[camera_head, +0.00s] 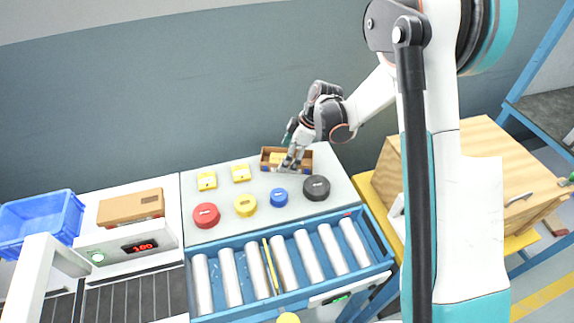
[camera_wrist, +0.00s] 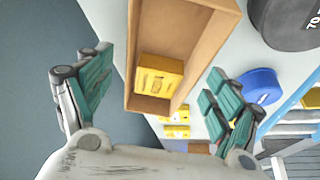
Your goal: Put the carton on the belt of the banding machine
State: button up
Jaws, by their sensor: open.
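A closed brown carton (camera_head: 130,207) lies on the white top behind the banding machine (camera_head: 135,241), at the left of the head view. The machine has a red lit display, a green button and a white arch. Its dark ribbed belt (camera_head: 125,299) is bare where it shows. My gripper (camera_head: 288,160) is far to the right of this carton, over an open-topped brown box (camera_head: 267,158). In the wrist view the open box (camera_wrist: 215,45) lies between my spread teal fingers (camera_wrist: 160,105). A yellow block (camera_wrist: 160,75) sits inside it. My fingers hold nothing.
Red (camera_head: 206,215), yellow (camera_head: 245,205), blue (camera_head: 279,197) and black (camera_head: 316,187) round pieces stand on the grey bench. Two small yellow blocks (camera_head: 207,180) lie behind them. A blue roller conveyor (camera_head: 290,265) runs in front. A blue crate (camera_head: 38,220) is far left.

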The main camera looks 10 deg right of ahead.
jog(key=shift+x, duration=0.8)
jog(key=c, duration=1.3)
jog(key=shift+o, duration=0.2)
jog(key=shift+r, duration=0.1)
notch_tip(320, 180, up, 20)
jog(key=p, duration=0.5)
jog(key=s+d+f+m+t+h+b, duration=0.1)
jog(key=s+d+f+m+t+h, duration=0.15)
jog(key=d+m, duration=0.5)
jog(key=s+d+f+m+t+h+b, duration=0.1)
jog(key=s+d+f+m+h+b, duration=0.1)
jog(key=s+d+f+m, duration=0.35)
jog(key=s+f+m, duration=0.2)
jog(key=s+f, duration=0.1)
jog(key=f, duration=0.2)
jog(key=shift+s+d+f+m, duration=0.2)
jog(key=shift+s+m, duration=0.1)
jog(key=shift+m, duration=0.1)
